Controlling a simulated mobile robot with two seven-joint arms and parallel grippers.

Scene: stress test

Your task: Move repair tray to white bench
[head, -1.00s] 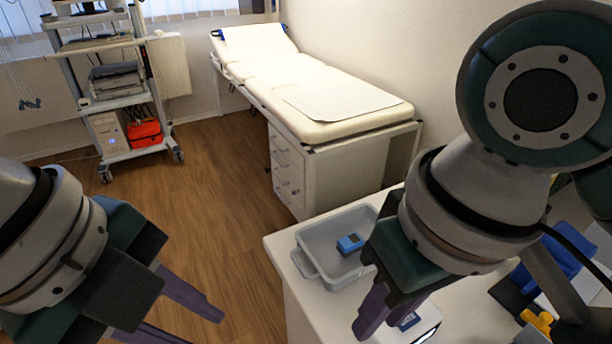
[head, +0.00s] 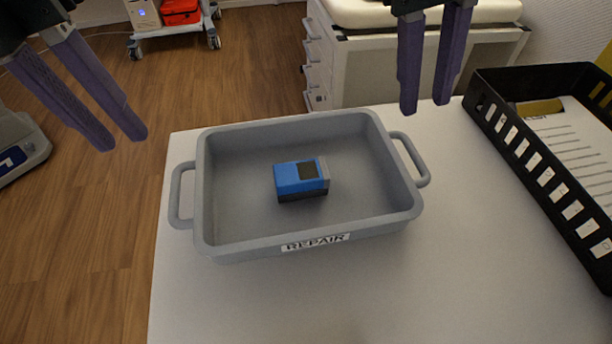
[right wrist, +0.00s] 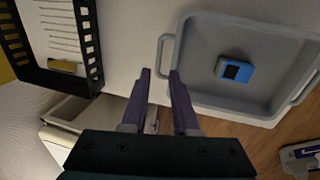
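The grey repair tray (head: 225,240) with a "REPAIR" label and a handle at each end sits on a white tabletop (head: 470,290). A blue device (head: 298,178) with a dark screen lies inside it. My left gripper (head: 122,144) is open and empty, up and left of the tray's left handle. My right gripper (head: 427,106) is open and empty, just beyond the right handle. In the right wrist view, its fingertips (right wrist: 160,72) are near that handle (right wrist: 163,52) of the tray, apparently not around it. I cannot tell whether this tabletop is the white bench.
A black slotted crate (head: 535,160) with papers stands right of the tray. A padded couch with drawers (head: 400,70) is behind the table. A wheeled cart (head: 175,30) stands at the back left. Wooden floor lies left of the table edge. The tabletop in front is clear.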

